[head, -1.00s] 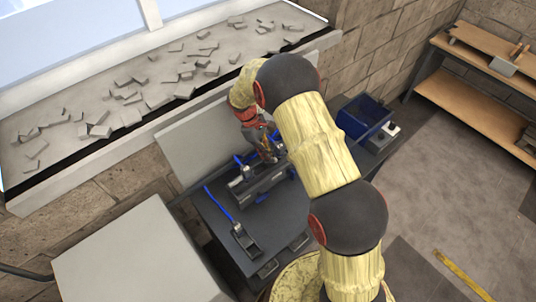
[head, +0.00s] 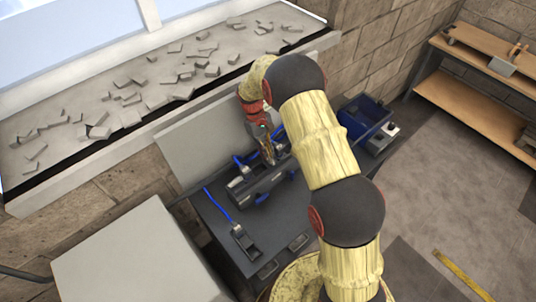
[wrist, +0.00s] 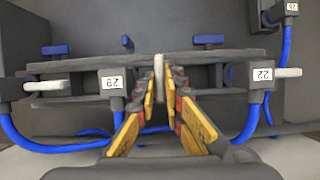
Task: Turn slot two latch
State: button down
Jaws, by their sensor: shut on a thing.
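A dark rack (head: 262,188) with blue cables stands on the grey bench, and it fills the middle of the wrist view. Its pale middle latch (wrist: 159,66) shows as a narrow upright bar. My gripper (head: 268,158), with yellow fingers (wrist: 161,82), is shut on this latch from the near side. A pale lever (wrist: 47,86) lies sideways at the left module, labelled 29. Another pale lever (wrist: 288,72) lies sideways at the right module, labelled 22. No slot number is readable at the middle latch, and the fingers partly hide it.
A loose dark module (head: 245,240) with a blue cable lies on the bench (head: 217,215) at the near left. A blue bin (head: 364,117) stands to the right of the rack. A pale panel (head: 190,150) rises behind the bench. A wooden shelf (head: 470,95) stands far right.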

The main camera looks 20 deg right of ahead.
jog(key=shift+r, duration=0.1)
jog(key=c, duration=1.9)
grip_release()
